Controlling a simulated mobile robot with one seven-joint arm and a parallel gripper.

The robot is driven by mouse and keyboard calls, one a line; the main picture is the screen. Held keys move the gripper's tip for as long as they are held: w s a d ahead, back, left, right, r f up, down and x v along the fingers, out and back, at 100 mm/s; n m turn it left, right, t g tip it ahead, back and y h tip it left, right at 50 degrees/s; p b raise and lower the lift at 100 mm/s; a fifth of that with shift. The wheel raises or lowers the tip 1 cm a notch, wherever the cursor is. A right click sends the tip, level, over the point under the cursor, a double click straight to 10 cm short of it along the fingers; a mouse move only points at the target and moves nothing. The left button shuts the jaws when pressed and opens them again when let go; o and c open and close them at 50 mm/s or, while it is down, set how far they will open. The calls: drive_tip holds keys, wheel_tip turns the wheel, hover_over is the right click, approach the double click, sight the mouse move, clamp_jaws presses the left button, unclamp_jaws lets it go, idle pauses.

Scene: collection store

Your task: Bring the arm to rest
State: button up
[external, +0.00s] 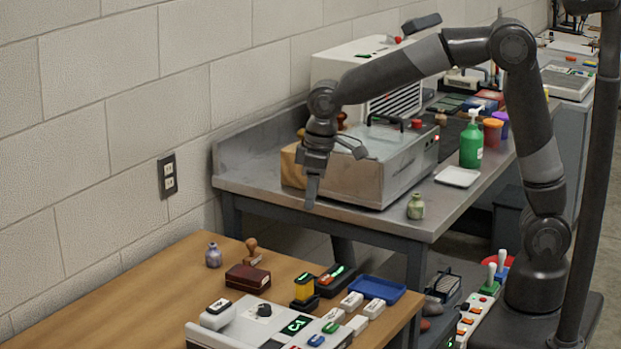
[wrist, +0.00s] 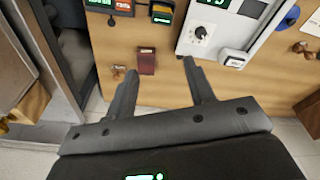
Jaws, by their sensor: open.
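My gripper (external: 337,180) hangs from the bent arm in the external view, with its fingers apart. It is in the air in front of the metal bench and above the level of the wooden table. In the wrist view my gripper (wrist: 158,69) is open with nothing between its fingers. A dark red box (wrist: 147,62) shows beyond the fingertips, lower down and not touched. The same dark red box (external: 247,277) lies on the wooden table in the external view.
A block wall stands behind.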

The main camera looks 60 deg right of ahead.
drive_tip(key=s+d+r+m+t, duration=0.25)
drive_tip(key=s+d+r, duration=0.45)
drive_tip(key=s+d, duration=0.55)
drive_tip(key=s+d+f+m+t, duration=0.1)
drive_tip(key=s+d+m, duration=0.1)
drive_tip(key=s+d, duration=0.5)
drive_tip(key=s, duration=0.4)
drive_tip(key=shift+s+d, duration=0.25)
drive_tip(key=shift+s, duration=0.05)
